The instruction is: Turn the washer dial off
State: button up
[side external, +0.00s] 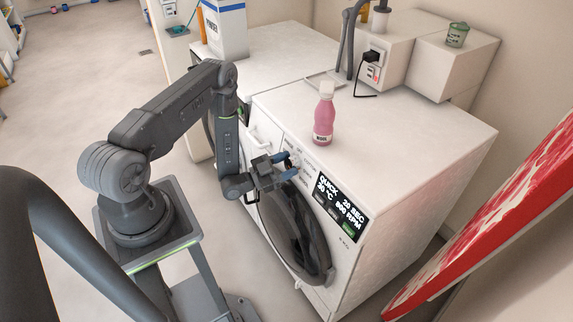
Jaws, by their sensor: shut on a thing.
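The white washer (420,160) stands with its front panel toward my arm. The dial (294,159) is on the front panel, left of the display, and is mostly hidden by my gripper. My gripper (286,168) is at the dial, its fingers shut on it. Which way the dial points is too small to tell. The round dark door (297,235) is below and looks closed.
A pink bottle (324,118) stands on the washer top near the front edge. A powder box (224,28) stands on the second machine at left. Wall boxes with a black plug (371,57) and a green cup (457,35) are behind. A red-and-white board (500,215) leans at right.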

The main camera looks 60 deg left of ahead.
jog(key=shift+d+f+n+y, duration=0.1)
jog(key=shift+n+y, duration=0.8)
jog(key=shift+n, duration=0.5)
jog(key=shift+t, duration=0.3)
jog(key=o, duration=0.9)
jog(key=shift+s, duration=0.25)
jog(key=shift+v, duration=1.15)
jog(key=shift+s+r, duration=0.1)
jog(key=shift+r, duration=3.4)
